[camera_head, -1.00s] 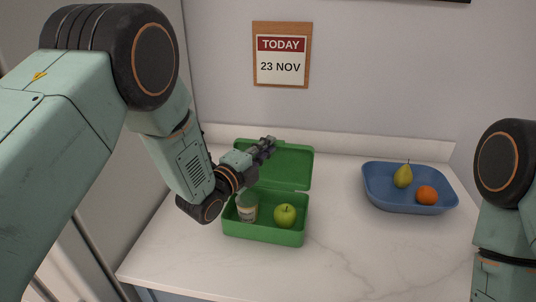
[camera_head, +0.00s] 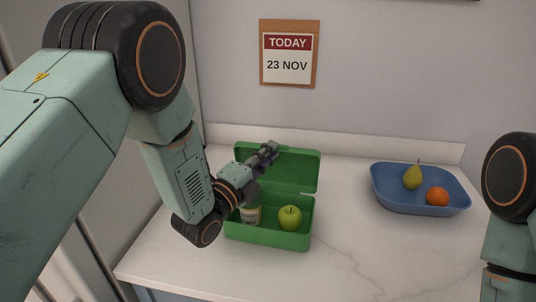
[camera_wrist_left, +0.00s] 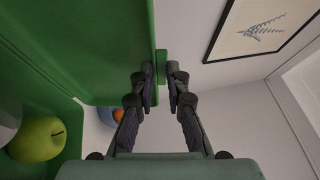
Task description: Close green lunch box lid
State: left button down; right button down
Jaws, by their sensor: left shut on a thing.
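The green lunch box (camera_head: 268,238) stands open on the counter, with a green apple (camera_head: 290,218) and a pale jar (camera_head: 251,215) inside. Its lid (camera_head: 298,172) is raised at the back, roughly upright. My left gripper (camera_head: 270,149) is at the lid's upper edge, left of its middle. In the left wrist view the left gripper (camera_wrist_left: 160,78) is shut on a small green tab (camera_wrist_left: 162,62) at the edge of the lid. The apple (camera_wrist_left: 37,139) also shows there at the lower left. My right gripper is out of view; only part of that arm shows at the right.
A blue bowl (camera_head: 420,204) with a pear (camera_head: 412,178) and an orange (camera_head: 437,196) stands to the right, clear of the box. A calendar (camera_head: 290,53) hangs on the wall behind. The counter (camera_head: 370,255) right of and in front of the box is bare.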

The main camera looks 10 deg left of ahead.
pick_arm(q)
jog(key=shift+s+f, duration=0.1)
jog(key=shift+f, duration=0.15)
jog(key=c, duration=1.6)
grip_release()
jog(key=shift+o, duration=1)
jog(key=v, duration=1.1)
jog(key=shift+s+a, duration=0.15)
jog(key=shift+s, duration=0.2)
jog(key=shift+o, duration=0.4)
